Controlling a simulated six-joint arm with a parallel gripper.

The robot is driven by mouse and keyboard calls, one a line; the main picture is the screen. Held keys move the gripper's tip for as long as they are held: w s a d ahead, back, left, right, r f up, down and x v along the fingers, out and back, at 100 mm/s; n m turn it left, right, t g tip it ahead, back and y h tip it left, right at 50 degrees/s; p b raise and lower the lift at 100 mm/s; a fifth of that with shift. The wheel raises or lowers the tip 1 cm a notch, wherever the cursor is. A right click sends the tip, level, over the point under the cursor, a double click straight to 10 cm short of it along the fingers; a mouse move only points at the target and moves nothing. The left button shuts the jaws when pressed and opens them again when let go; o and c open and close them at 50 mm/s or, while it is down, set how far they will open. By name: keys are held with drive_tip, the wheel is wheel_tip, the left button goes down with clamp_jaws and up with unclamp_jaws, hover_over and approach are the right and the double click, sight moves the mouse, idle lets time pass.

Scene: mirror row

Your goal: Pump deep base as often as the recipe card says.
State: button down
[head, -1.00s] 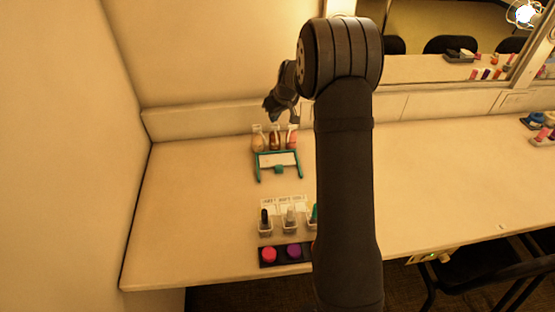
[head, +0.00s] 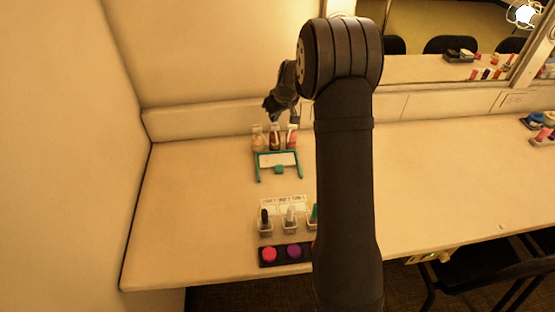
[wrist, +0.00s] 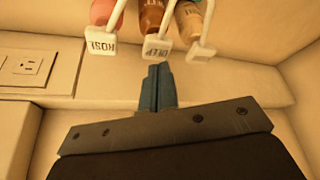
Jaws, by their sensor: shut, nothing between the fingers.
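Three pump bottles stand in a row at the back of the counter. The middle one holds dark brown liquid (head: 275,142) and looks like the deep base; it also shows in the wrist view (wrist: 155,18), with a white pump tag in front. My gripper (head: 274,119) is above and behind the row in the head view. In the wrist view its teal fingers (wrist: 157,72) are shut and empty, just below the middle bottle's tag in the picture. A white card (head: 278,160) sits in a teal frame before the bottles; its writing is unreadable.
A tan bottle (head: 258,142) and a pink bottle (head: 292,139) flank the middle one closely. Small brush bottles (head: 265,222) and a dark tray (head: 281,254) with coloured pots lie nearer. The counter's left side is clear.

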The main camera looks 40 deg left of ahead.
drive_tip(key=shift+f, duration=0.15)
drive_tip(key=shift+f, duration=1.2)
drive_tip(key=shift+r, duration=1.35)
drive_tip(key=shift+f, duration=0.15)
drive_tip(key=shift+f, duration=1.15)
drive_tip(key=shift+r, duration=1.3)
